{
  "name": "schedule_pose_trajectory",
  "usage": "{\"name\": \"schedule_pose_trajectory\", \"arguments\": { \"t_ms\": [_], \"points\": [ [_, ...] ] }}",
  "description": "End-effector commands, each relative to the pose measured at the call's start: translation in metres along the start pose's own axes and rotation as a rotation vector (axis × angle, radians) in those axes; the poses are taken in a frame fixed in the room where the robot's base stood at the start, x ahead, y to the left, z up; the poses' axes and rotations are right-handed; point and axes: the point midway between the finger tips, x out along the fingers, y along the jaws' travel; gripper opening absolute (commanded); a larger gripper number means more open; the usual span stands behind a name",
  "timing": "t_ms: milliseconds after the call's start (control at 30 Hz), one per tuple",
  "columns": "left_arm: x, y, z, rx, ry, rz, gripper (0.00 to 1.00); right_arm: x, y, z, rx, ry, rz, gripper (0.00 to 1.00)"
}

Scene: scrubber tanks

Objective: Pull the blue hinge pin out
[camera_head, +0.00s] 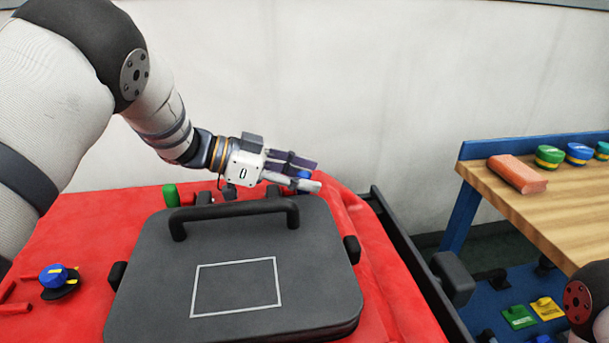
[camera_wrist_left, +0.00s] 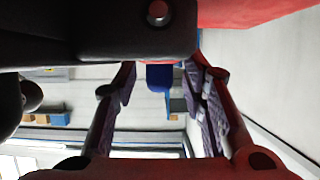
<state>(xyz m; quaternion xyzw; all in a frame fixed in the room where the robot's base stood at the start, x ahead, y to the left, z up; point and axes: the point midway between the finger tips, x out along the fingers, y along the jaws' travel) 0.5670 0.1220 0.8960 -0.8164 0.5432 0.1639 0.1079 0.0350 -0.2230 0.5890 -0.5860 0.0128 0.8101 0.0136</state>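The blue hinge pin (camera_wrist_left: 160,77) shows as a dark blue block between my left gripper's two fingers in the left wrist view. A gap shows on both sides of it, narrower on the right. My left gripper (camera_wrist_left: 160,72) is open around it. In the head view my left gripper (camera_head: 302,174) points right at the far right corner of the grey lid (camera_head: 160,260), and its fingers mostly hide the blue pin (camera_head: 304,174). A green pin (camera_head: 171,195) stands at the lid's far left corner. My right gripper is out of view.
The lid, with a black handle (camera_head: 235,211), lies on a red tank top (camera_head: 60,230). A blue and yellow knob (camera_head: 58,276) is at left. A wooden bench (camera_head: 560,205) with a red brick (camera_head: 517,174) and several round caps stands at right.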

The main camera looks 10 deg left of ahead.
Motion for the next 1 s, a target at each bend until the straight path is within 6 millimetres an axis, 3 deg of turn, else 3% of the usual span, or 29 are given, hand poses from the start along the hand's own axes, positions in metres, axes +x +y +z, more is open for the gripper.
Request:
{"name": "schedule_pose_trajectory", "arguments": {
  "t_ms": [233,400,667,900,1000],
  "points": [
    [0.001,0.0,-0.001,0.002,0.001,0.0,0.38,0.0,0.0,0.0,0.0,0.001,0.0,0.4],
    [0.001,0.0,-0.002,0.002,0.002,-0.001,0.0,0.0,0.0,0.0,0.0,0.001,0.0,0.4],
    [0.004,0.0,-0.003,0.002,0.001,0.001,0.0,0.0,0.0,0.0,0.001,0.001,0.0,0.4],
    [0.034,0.001,-0.014,0.002,0.001,0.002,0.0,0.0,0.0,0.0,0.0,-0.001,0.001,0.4],
    [0.038,0.001,-0.016,0.0,0.002,0.001,0.0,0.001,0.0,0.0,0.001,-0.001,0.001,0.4]
  ]
}}
